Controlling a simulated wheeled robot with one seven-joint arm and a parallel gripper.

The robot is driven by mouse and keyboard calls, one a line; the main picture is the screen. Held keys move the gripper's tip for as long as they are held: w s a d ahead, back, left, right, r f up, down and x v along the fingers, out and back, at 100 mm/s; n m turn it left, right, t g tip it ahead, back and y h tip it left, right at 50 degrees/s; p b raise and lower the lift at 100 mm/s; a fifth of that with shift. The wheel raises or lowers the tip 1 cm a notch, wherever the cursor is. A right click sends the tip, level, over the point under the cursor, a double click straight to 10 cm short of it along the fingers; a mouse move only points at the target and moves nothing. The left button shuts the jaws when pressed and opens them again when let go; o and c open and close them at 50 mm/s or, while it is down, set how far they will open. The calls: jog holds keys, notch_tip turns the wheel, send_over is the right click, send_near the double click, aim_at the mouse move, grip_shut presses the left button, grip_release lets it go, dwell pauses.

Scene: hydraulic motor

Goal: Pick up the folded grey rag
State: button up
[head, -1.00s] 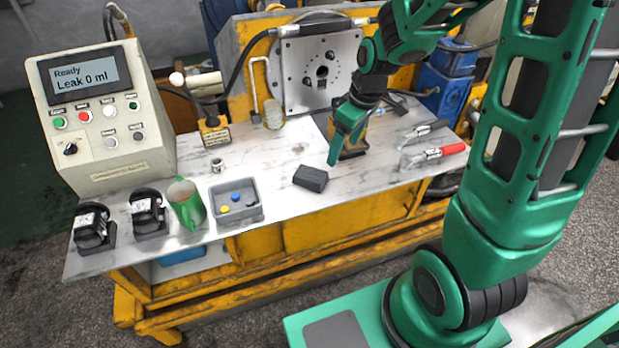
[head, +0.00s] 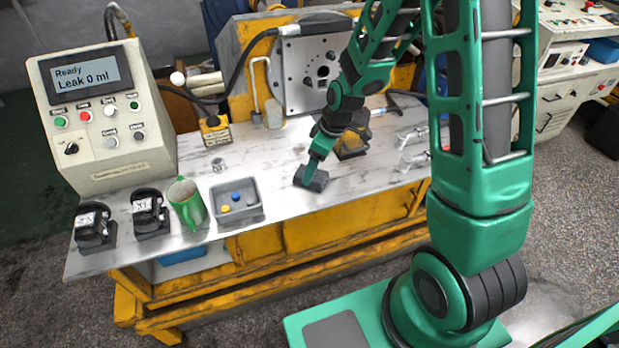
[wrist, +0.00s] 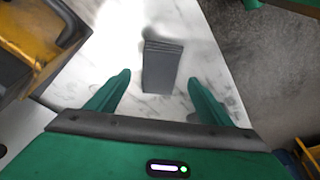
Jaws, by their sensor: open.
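The folded grey rag (head: 318,181) lies on the light marbled bench top, near its front edge in the head view. It is a small dark grey block with visible fold layers, and it also shows in the wrist view (wrist: 161,68). My gripper (head: 309,174) is right at the rag in the head view and hides part of it. In the wrist view my gripper (wrist: 158,85) is open, with one green finger on each side of the rag. There is a gap between each finger and the rag, and nothing is held.
Clear-handled tools (head: 412,160) lie farther right. Bare bench (head: 275,170) lies around the rag.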

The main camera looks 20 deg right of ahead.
jog(key=x, duration=0.4)
jog(key=shift+d, duration=0.1)
jog(key=c, duration=1.2)
jog(key=shift+r, duration=0.15)
